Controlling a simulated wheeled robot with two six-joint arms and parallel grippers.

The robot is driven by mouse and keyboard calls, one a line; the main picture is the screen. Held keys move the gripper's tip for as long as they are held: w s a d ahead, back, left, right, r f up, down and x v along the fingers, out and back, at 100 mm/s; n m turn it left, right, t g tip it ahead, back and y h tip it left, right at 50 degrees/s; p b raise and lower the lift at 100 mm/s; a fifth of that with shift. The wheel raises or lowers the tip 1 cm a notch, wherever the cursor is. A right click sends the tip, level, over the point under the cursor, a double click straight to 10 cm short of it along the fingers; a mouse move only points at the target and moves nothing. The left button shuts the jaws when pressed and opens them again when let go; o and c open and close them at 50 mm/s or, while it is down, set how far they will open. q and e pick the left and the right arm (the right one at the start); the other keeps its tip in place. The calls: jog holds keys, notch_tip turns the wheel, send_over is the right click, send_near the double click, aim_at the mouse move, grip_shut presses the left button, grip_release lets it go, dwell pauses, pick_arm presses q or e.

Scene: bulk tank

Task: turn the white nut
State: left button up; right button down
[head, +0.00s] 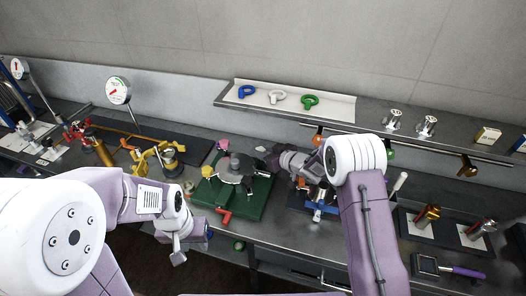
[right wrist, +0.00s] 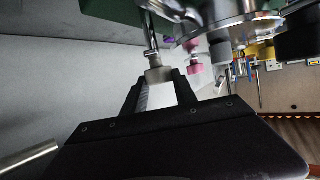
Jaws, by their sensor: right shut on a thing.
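In the right wrist view, a pale grey-white nut (right wrist: 158,75) sits on a metal rod beside a round metal lid (right wrist: 225,18). My right gripper (right wrist: 160,90) has its two dark fingers on either side of the nut's white lower part and is shut on it. In the head view, my right gripper (head: 272,157) reaches in from the right to the edge of the green plate (head: 235,200) with the round lidded fitting (head: 238,168); the nut is hidden there. My left gripper (head: 178,256) hangs low at the front left, away from the fitting; its jaws are unclear.
A pink knob (head: 223,143) and a red handle (head: 224,215) are on the green plate. Blue (head: 246,91), white (head: 278,97) and green (head: 310,101) ring tools lie on the back shelf. Yellow clamp parts (head: 150,158) stand left; a blue-handled valve (head: 320,208) stands right.

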jog(key=shift+f+b, duration=0.15)
jog(key=shift+b, duration=0.3)
jog(key=m+h+b, duration=0.1)
jog(key=b, duration=0.1)
jog(key=m+t+h+b, duration=0.1)
jog(key=b, duration=0.1)
jog(key=m+t+h+b, duration=0.1)
jog(key=b, duration=0.1)
jog(key=shift+s+a+f+m+h+b, duration=0.2)
jog(key=shift+a+f+m+h+b, duration=0.1)
jog(key=shift+a+b, duration=0.1)
jog(key=shift+r+m+h, duration=0.25)
jog(key=shift+m+h, duration=0.15)
jog(key=shift+a+r+m+t+h, duration=0.1)
jog(key=shift+r+m+t+h, duration=0.1)
jog(key=shift+m+t+h, duration=0.3)
jog(key=m+h+p, duration=0.1)
jog(key=h+p, duration=0.1)
jog(key=p, duration=0.1)
jog(key=m+h+p, duration=0.2)
jog(key=p, duration=0.1)
jog(key=m+h+p, duration=0.1)
jog(key=p, duration=0.2)
jog(key=shift+a+r+m+h, duration=0.2)
jog(key=shift+r+m+h, duration=0.15)
jog(key=shift+m+h, duration=0.05)
jog(key=shift+w+f+m+g+h+p, duration=0.15)
jog(key=shift+m+g+h+p, duration=0.25)
jog(key=shift+m+h+p, duration=0.7)
